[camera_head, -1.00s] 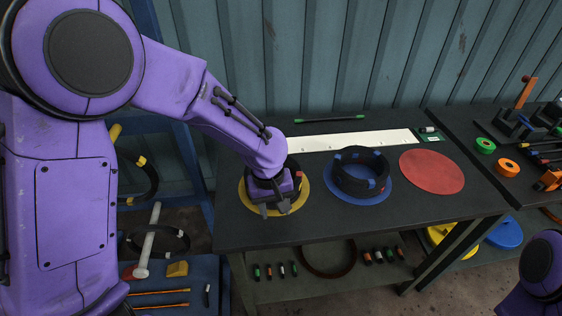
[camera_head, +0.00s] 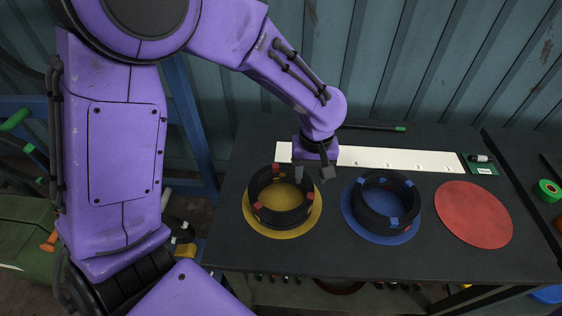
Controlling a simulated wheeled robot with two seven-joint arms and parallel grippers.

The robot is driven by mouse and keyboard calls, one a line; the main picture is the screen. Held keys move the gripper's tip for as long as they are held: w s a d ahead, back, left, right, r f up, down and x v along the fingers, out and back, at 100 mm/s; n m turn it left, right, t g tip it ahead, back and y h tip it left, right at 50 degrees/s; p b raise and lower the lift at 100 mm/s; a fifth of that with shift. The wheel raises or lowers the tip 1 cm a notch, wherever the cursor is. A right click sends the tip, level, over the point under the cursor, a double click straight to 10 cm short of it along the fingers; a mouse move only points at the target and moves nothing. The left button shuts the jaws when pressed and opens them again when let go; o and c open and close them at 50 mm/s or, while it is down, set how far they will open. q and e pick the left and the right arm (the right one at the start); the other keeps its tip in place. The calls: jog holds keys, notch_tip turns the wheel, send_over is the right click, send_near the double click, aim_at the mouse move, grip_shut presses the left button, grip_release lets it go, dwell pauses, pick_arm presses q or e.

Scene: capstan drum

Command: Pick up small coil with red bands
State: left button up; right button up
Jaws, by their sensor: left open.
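The small coil with red bands (camera_head: 283,217) is a black ring with several red bands. It lies on the yellow disc (camera_head: 310,222) at the left of the table. My left gripper (camera_head: 313,176) is open and hangs just above and behind the coil's far right edge. I cannot tell whether a finger touches the coil. Nothing shows between the fingers. My right gripper is not in view.
A second black coil with blue bands (camera_head: 384,220) lies on a blue disc (camera_head: 350,213) to the right. A bare red disc (camera_head: 473,214) is further right. A white numbered strip (camera_head: 405,158) runs along the back of the dark table (camera_head: 330,255).

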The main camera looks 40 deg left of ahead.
aim_at(311, 188)
pick_arm(q)
jog(key=f, duration=0.4)
jog(key=shift+w+d+f, duration=0.2)
jog(key=shift+w+f, duration=0.05)
jog(key=shift+w, duration=0.05)
jog(key=shift+s, duration=0.2)
jog(key=shift+c, duration=0.9)
grip_shut()
jog(key=shift+r, duration=0.1)
